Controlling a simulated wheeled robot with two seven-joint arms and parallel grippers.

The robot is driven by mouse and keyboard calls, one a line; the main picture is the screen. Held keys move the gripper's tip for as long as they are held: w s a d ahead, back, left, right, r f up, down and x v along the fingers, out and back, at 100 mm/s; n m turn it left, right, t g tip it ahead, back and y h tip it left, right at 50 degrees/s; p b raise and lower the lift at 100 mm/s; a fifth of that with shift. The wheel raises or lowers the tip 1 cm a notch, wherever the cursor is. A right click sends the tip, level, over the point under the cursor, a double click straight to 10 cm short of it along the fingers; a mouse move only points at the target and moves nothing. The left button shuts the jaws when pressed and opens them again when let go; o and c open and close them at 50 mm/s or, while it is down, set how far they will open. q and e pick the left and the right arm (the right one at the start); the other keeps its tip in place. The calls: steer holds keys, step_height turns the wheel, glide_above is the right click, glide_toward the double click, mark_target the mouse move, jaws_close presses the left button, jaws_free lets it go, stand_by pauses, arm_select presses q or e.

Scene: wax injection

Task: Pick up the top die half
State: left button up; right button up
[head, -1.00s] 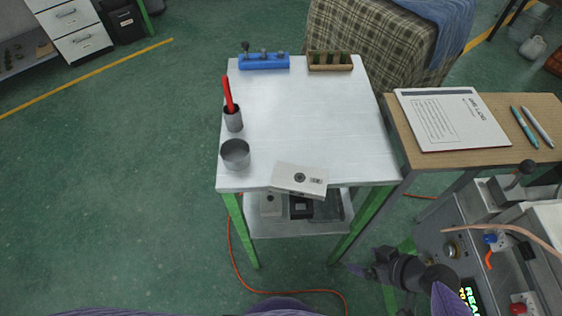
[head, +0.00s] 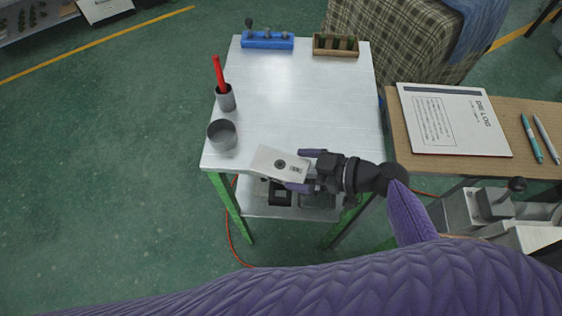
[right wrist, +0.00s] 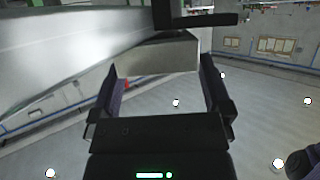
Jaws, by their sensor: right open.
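The top die half is a pale grey-white metal block (head: 268,160) with a dark round hole in its upper face. It lies at the near edge of the white table, jutting slightly over the front. My right gripper (head: 305,170) is open, with its fingers on either side of the block's right end. In the right wrist view the die block (right wrist: 160,55) shows between and ahead of the open fingers (right wrist: 159,68). I cannot tell whether either finger touches it. Whether another die half lies under it is hard to tell. My left gripper is out of view.
On the white table (head: 300,100) stand a grey cup (head: 222,135), a holder (head: 226,98) with a red tool, a blue rack (head: 268,42) and a wooden tray (head: 335,46). The table's middle is clear.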

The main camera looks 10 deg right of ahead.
mark_target(280, 167)
steer(key=x, duration=0.3)
steer(key=shift+r, duration=0.1)
steer(key=c, duration=1.2)
